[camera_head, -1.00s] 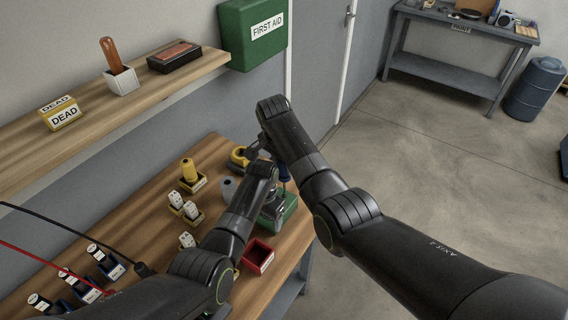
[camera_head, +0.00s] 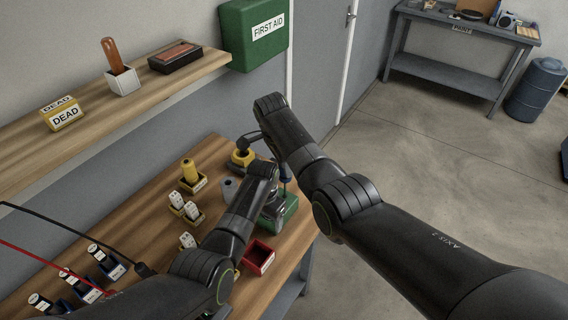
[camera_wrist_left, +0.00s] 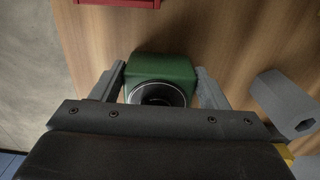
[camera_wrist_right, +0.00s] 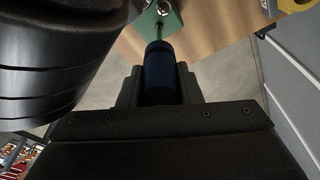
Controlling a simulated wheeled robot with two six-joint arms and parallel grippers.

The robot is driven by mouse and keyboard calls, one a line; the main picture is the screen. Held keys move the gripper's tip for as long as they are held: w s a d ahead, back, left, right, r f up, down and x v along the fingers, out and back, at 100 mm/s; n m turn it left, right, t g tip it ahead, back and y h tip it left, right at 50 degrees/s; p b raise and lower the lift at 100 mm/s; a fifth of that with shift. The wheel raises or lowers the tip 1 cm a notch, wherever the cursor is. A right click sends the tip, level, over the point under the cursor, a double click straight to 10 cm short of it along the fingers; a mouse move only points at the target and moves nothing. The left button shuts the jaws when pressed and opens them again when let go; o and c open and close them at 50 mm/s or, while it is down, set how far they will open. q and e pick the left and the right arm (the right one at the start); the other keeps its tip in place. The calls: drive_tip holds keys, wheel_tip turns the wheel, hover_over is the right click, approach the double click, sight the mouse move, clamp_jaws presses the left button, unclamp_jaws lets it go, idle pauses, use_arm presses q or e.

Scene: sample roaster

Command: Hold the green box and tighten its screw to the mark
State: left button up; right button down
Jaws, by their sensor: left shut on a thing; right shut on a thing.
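The green box (camera_head: 291,206) stands on the wooden bench, partly hidden by my left arm. In the left wrist view the box (camera_wrist_left: 165,68) sits between both fingers of my left gripper (camera_wrist_left: 162,82), which is shut on it; a dark round opening with a pale rim faces the camera. My right gripper (camera_wrist_right: 158,80) is shut on the dark blue handle of a screwdriver (camera_wrist_right: 159,62). Its thin shaft points at the green box (camera_wrist_right: 150,20) in the right wrist view. The tip's contact with the screw, and the mark, cannot be made out.
A red tray (camera_head: 258,257) lies just in front of the green box. A yellow object (camera_head: 242,157) and a grey hexagonal piece (camera_wrist_left: 286,104) are close by. Several small labelled holders stand to the left on the bench. A shelf (camera_head: 100,105) runs above.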

drive_tip(key=shift+r, duration=0.1)
drive_tip(key=shift+r, duration=1.05)
drive_tip(key=shift+r, duration=2.5)
use_arm(q)
drive_tip(key=o, duration=1.2)
drive_tip(key=shift+r, duration=0.15)
